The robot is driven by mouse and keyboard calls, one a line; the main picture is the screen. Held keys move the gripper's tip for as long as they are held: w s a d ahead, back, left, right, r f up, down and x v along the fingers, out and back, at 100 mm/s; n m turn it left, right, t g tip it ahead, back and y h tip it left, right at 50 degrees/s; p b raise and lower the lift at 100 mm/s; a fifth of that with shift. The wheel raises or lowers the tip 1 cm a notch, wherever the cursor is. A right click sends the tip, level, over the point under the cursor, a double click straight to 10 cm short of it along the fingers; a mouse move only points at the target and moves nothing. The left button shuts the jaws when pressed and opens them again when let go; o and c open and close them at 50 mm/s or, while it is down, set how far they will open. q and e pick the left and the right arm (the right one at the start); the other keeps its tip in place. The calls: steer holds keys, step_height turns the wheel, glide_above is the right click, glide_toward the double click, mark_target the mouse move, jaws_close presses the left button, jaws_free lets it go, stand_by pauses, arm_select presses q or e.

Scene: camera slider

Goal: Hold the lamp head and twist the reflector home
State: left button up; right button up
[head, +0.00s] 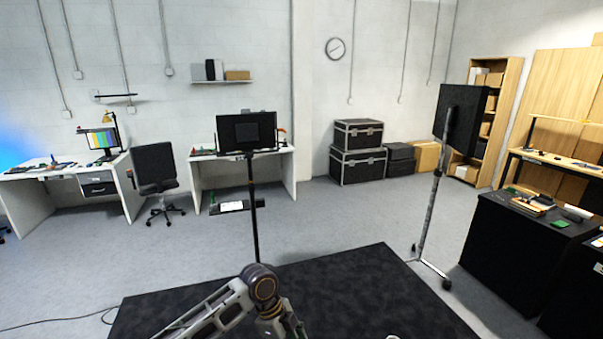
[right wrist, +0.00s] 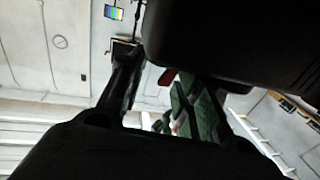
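In the head view a black, box-shaped lamp head (head: 460,116) sits on a stand at the right; I cannot tell whether it is the task's lamp head. I cannot make out a reflector. My left arm enters at the bottom middle and bends down out of the picture, so the left gripper is hidden. My right gripper (right wrist: 156,76) shows in the right wrist view, its dark fingers apart with a clear gap between them. A large dark body (right wrist: 235,40) fills the upper right of that view, close to the fingers; I cannot tell what it is.
A black mat (head: 345,285) lies on the grey floor ahead. A black cabinet (head: 510,265) with small items on top stands at the right. Desks (head: 240,157) and black cases (head: 357,165) line the back wall.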

steer(key=shift+v, duration=5.75)
steer(key=shift+s+d, duration=0.1)
steer(key=shift+s, duration=0.05)
